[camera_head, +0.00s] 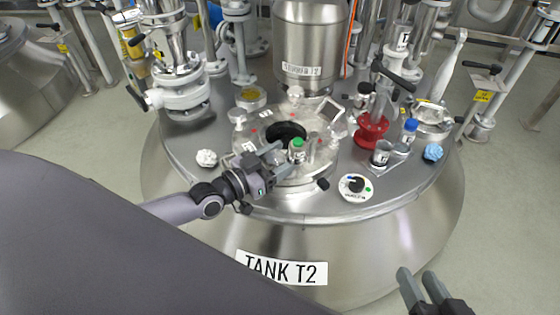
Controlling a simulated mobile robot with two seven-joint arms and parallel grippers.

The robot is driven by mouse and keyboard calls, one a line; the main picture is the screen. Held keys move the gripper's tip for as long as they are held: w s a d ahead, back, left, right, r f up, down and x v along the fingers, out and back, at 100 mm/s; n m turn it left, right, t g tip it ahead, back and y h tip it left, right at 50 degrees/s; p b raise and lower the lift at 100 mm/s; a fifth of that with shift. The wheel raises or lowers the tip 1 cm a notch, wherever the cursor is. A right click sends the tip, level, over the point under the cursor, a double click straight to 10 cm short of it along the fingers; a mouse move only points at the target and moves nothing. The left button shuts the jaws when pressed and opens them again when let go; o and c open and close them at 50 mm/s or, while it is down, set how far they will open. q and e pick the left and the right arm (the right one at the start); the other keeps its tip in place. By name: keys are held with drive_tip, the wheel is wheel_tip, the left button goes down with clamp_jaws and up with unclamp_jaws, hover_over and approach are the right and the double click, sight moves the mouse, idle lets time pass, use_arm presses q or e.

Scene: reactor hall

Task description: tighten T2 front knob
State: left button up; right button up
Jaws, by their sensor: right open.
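The lid (318,168) on top of the tank marked TANK T2 (282,268) has a dark round opening (287,132). One black knob (323,184) is at the lid's front right edge, another (246,208) at its front left, by my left wrist. I cannot tell which is the front knob or how tight either is. My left gripper (280,156) is over the lid, its fingers beside a small green-capped bottle (297,150); I cannot tell if they grip it. My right gripper (420,283) is open and empty at the lower right, in front of the tank and apart from both knobs.
A white round dial (355,187) lies right of the lid. A red valve base (372,130), a blue-capped bottle (409,130) and crumpled blue (433,152) and white (206,158) wads are on the tank top. Pipes stand behind. The floor at right is clear.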

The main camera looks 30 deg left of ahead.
use_arm(q)
drive_tip(key=shift+r, duration=0.15)
use_arm(e)
drive_tip(key=shift+a, duration=0.1)
use_arm(q)
drive_tip(key=o, duration=1)
drive_tip(key=shift+s+a, duration=0.1)
drive_tip(key=shift+s, duration=0.1)
drive_tip(key=p+v, duration=0.2)
drive_tip(key=v, duration=0.4)
drive_tip(key=shift+s+a, duration=0.15)
drive_tip(key=shift+s, duration=0.15)
use_arm(e)
drive_tip(key=shift+s+d+r+h, duration=0.1)
drive_tip(key=shift+s+d+h, duration=0.15)
drive_tip(key=shift+d, duration=0.25)
drive_tip(key=shift+s+d+h, duration=0.1)
drive_tip(key=shift+d+h, duration=0.15)
drive_tip(key=shift+d, duration=0.2)
